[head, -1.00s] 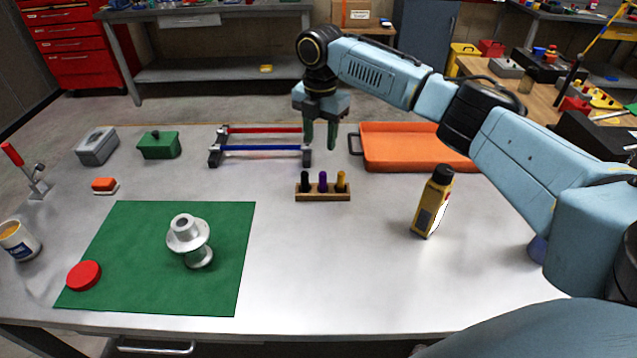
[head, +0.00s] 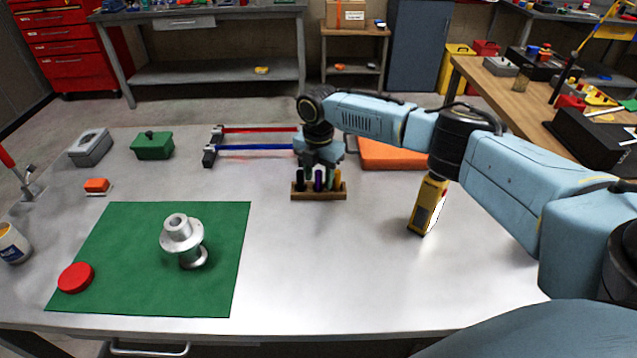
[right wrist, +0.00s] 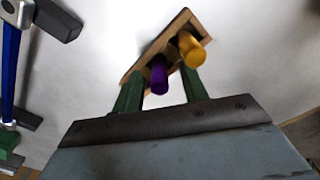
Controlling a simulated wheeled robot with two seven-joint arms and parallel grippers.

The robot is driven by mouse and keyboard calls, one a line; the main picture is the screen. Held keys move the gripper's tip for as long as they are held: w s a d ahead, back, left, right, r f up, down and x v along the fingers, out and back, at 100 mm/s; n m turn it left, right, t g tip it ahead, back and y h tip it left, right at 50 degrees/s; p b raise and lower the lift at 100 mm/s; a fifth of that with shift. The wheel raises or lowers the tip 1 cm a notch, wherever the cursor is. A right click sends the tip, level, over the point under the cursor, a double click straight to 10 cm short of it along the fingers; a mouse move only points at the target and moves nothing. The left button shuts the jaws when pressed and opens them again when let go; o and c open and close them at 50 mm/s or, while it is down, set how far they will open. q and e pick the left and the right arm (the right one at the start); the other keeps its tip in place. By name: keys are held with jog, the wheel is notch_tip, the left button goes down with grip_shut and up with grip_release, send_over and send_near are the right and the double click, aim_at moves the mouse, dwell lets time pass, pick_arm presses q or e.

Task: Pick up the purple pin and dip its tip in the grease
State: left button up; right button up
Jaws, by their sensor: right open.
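The purple pin (head: 318,180) stands upright in the middle of a small wooden rack (head: 319,196), between a black pin (head: 300,181) and a yellow pin (head: 337,180). My right gripper (head: 319,171) is open, pointing down over the rack. In the right wrist view its green fingers (right wrist: 160,82) lie on either side of the purple pin (right wrist: 159,74); I cannot tell whether they touch it. The yellow pin (right wrist: 191,49) is just outside the right finger. An open tin (head: 12,244) with tan contents, perhaps the grease, stands at the left edge. My left gripper is out of view.
A green mat (head: 130,240) holds a metal flanged part (head: 183,241) and a red disc (head: 76,278). An orange tray (head: 395,155) lies behind. The front middle of the table is clear.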

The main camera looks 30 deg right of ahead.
grip_shut()
jog(key=shift+r, duration=0.1)
